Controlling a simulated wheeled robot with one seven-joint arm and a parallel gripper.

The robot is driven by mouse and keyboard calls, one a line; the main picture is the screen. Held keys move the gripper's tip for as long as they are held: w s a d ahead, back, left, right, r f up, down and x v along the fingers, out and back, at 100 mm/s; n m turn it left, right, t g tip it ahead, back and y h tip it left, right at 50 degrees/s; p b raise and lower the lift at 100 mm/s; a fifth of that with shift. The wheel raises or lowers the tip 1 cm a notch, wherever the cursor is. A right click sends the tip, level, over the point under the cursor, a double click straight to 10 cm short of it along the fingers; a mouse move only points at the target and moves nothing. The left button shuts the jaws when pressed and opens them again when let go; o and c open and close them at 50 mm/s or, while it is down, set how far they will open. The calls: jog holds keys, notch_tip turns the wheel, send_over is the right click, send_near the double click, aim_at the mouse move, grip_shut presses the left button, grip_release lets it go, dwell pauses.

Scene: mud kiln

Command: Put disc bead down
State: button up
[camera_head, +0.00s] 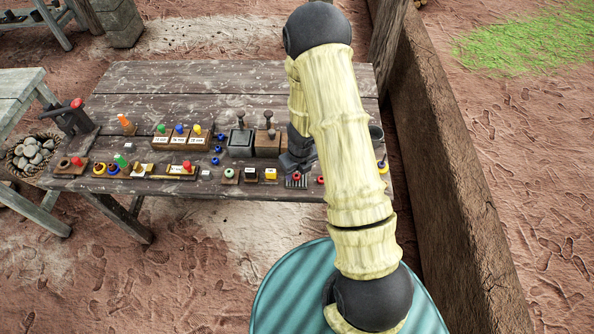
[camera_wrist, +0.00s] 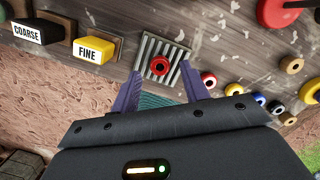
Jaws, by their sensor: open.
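A small red ring-shaped bead (camera_wrist: 159,66), likely the disc bead, lies on a grey ribbed plate (camera_wrist: 147,45) on the wooden table. In the head view the red bead (camera_head: 296,177) and the ribbed plate (camera_head: 297,184) sit near the table's front edge. My gripper (camera_wrist: 161,69) is open, its two purple fingers apart on either side of the bead in the wrist view. I see no finger touching it. In the head view my gripper (camera_head: 297,163) is just behind the plate, partly hidden by my arm.
Black COARSE (camera_wrist: 37,32) and yellow FINE (camera_wrist: 93,47) blocks stand left of the plate. Several more beads, including a red one (camera_wrist: 208,79), lie to its right. Label blocks (camera_head: 180,141) and dark boxes (camera_head: 241,142) stand farther back. A mud wall (camera_head: 450,180) rises at right.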

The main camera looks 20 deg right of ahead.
notch_tip(320, 180, up, 10)
jog(key=s+p, duration=0.1)
jog(key=p, duration=0.3)
jog(key=shift+d+r+p, duration=0.2)
jog(key=shift+r+p, duration=0.05)
jog(key=shift+p, duration=0.15)
jog(key=shift+s, duration=0.1)
jog(key=s+r+n, duration=0.6)
jog(key=r+n, duration=0.3)
jog(key=n, duration=0.7)
jog(key=s+r+n+t, duration=0.1)
jog(key=s+r+n, duration=0.5)
jog(key=r+n, duration=0.4)
jog(key=n, duration=0.6)
jog(key=shift+s+a+r+n, duration=0.15)
jog(key=shift+s+a+n, duration=0.1)
jog(key=shift+s+n, duration=0.15)
